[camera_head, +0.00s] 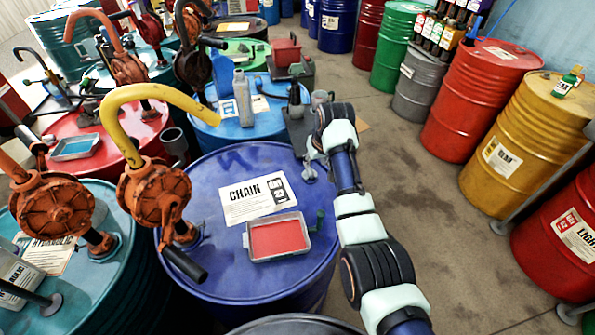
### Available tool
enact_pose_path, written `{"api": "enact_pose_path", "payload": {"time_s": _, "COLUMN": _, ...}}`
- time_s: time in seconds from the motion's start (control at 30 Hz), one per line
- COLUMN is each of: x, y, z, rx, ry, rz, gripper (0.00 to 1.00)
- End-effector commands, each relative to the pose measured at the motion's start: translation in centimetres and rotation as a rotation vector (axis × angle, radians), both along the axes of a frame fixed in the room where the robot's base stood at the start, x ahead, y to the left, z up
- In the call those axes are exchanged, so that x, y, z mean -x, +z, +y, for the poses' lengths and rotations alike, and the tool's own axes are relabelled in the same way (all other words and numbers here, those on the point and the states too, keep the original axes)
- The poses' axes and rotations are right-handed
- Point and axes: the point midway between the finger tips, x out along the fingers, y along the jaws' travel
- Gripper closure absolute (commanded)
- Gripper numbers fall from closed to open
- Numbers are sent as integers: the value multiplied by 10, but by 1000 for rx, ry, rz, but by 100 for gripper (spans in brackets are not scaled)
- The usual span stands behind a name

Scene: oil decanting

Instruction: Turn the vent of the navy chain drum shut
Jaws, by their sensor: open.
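The navy chain drum (215,265) stands in the middle, with a white CHAIN label (243,207) on its lid. A small green fitting (318,224), which looks like the vent, sits near the right rim of the lid, beside my arm.
A tray with red contents (278,238) lies on the lid. A rusty orange pump (155,197) with a yellow spout (150,92) stands at the drum's left. A teal drum (90,290) is at left, a blue drum (215,137) behind. Bare floor (430,210) lies to the right.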

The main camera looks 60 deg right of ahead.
Motion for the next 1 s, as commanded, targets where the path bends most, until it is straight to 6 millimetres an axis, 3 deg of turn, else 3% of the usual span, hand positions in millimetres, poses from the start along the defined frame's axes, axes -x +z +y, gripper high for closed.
{"api": "enact_pose_path", "payload": {"time_s": 0.17, "x": -4, "y": -12, "z": -2, "rx": -2, "ry": 1, "rz": 1, "gripper": 58}}
{"api": "enact_pose_path", "payload": {"time_s": 0.4, "x": -17, "y": -56, "z": -12, "rx": -1, "ry": 2, "rz": 1, "gripper": 58}}
{"api": "enact_pose_path", "payload": {"time_s": 0.5, "x": -21, "y": -66, "z": -16, "rx": 0, "ry": 2, "rz": 0, "gripper": 58}}
{"api": "enact_pose_path", "payload": {"time_s": 0.9, "x": -23, "y": -72, "z": -18, "rx": 1, "ry": 2, "rz": -1, "gripper": 58}}
{"api": "enact_pose_path", "payload": {"time_s": 1.0, "x": -23, "y": -72, "z": -18, "rx": 1, "ry": 2, "rz": -1, "gripper": 75}}
